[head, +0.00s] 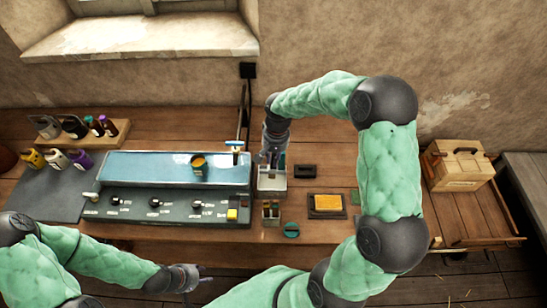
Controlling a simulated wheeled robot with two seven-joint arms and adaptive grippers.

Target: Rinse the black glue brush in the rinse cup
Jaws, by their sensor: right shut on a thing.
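My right gripper (271,160) points down at the back of the workbench, directly over a pale square container (272,184) that looks like the rinse cup. The gripper is shut on a thin thing, apparently the black glue brush. The brush is mostly hidden by the fingers and too small to make out, so I cannot tell how far its tip is inside the cup. My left gripper (203,279) is low in front of the bench's front edge, away from the cup. Its fingers are too small to judge.
A wooden box (458,168) stands far right.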

